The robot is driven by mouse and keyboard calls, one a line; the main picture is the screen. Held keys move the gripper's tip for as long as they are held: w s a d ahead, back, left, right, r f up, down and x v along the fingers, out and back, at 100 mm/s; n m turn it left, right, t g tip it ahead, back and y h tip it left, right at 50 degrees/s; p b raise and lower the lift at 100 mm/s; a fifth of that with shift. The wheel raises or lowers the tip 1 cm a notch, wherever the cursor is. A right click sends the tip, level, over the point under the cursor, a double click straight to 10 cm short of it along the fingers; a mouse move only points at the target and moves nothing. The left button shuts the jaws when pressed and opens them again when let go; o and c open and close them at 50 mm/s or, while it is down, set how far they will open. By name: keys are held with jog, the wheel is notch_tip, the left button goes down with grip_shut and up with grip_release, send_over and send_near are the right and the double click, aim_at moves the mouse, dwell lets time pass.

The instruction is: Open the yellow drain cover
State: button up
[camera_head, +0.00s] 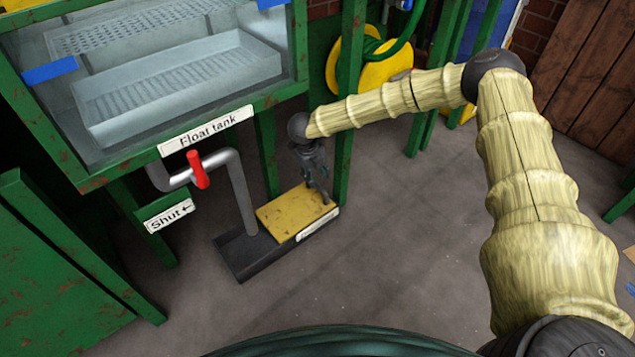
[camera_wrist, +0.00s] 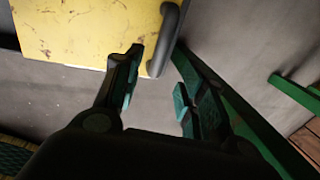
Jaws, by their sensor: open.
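The yellow drain cover (camera_head: 287,212) lies flat over part of a dark drain box (camera_head: 243,258) on the floor, under the float tank. In the wrist view the yellow cover (camera_wrist: 75,25) fills the upper left, with a dark handle (camera_wrist: 168,38) along its right edge. My gripper (camera_head: 322,195) is over the right end of the cover in the head view. In the wrist view my gripper (camera_wrist: 157,85) is open, its two fingers apart, with the lower end of the handle near the left fingertip. I cannot tell whether they touch. Nothing is between the fingers.
A grey pipe (camera_head: 243,195) with a red valve lever (camera_head: 198,169) drops into the drain box. The float tank (camera_head: 180,85) stands above on a green frame, whose post (camera_head: 347,120) is beside my gripper. Open floor (camera_head: 400,260) lies to the right.

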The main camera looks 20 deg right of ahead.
jog(key=shift+s+a+r, duration=0.1)
jog(key=shift+a+r, duration=0.05)
jog(key=shift+r, duration=0.7)
jog(key=shift+s+a+r, duration=0.1)
jog(key=shift+a+r, duration=0.05)
jog(key=shift+r, duration=0.75)
jog(key=shift+a+r, duration=0.15)
jog(key=shift+r, duration=0.7)
jog(key=s+a+f+n+t+p, duration=0.1)
jog(key=s+a+f+n, duration=0.25)
jog(key=s+n, duration=0.3)
jog(key=s+a+f+n+t+p, duration=0.1)
jog(key=s+a+f+n, duration=0.1)
jog(key=s+f+n, duration=0.5)
jog(key=s+a+f+n+t+p, duration=0.1)
jog(key=s+a+f+n, duration=0.1)
jog(key=s+n, duration=0.5)
jog(key=s+d+r+n+g+y+p, duration=0.15)
jog(key=s+n, duration=0.25)
jog(key=s, duration=0.5)
jog(key=s+d+r+n+g, duration=0.1)
jog(key=s+d+n, duration=0.15)
jog(key=s, duration=0.65)
jog(key=s+d+r+n+g+y+p, duration=0.15)
jog(key=s+n, duration=0.25)
jog(key=s, duration=0.6)
notch_tip(320, 180, up, 38)
jog(key=h+p, duration=0.1)
jog(key=p, duration=3.6)
jog(key=shift+n, duration=0.3)
